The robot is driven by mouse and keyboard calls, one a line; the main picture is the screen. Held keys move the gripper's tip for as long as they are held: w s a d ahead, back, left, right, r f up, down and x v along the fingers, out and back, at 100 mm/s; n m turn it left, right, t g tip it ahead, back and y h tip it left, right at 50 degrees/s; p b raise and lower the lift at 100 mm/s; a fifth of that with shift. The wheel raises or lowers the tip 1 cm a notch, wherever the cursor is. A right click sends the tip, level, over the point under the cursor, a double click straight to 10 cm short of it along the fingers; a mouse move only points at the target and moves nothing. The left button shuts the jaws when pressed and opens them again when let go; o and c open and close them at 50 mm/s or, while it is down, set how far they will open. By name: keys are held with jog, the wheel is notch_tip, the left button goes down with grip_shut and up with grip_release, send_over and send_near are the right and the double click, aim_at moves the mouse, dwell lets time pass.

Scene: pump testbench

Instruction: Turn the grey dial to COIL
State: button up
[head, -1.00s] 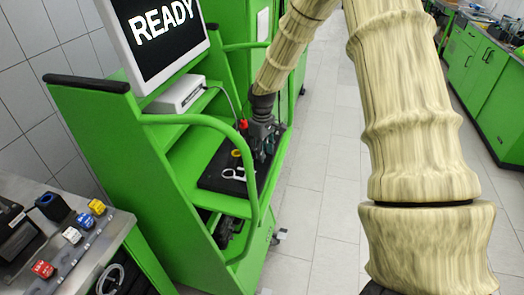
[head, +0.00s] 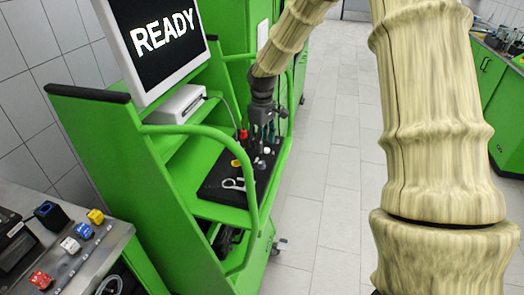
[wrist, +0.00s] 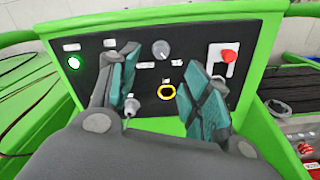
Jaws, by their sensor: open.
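The grey dial (wrist: 160,48) is a round knob on the black panel (wrist: 100,82), near the panel's top middle in the wrist view. Small white labels lie around it, too small to read, so I cannot tell its setting. My gripper (wrist: 160,65) is open and empty, with one teal finger on each side of the picture and the dial seen between them. The fingers look apart from the dial. In the head view my gripper (head: 262,133) points down over the panel's far part; the dial is hard to make out there.
A green rail (head: 210,135) curves along the bench front. The screen (head: 155,38) reads READY. Floor at right is clear.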

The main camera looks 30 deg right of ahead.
jog(key=shift+r, duration=1.4)
jog(key=shift+f, duration=0.1)
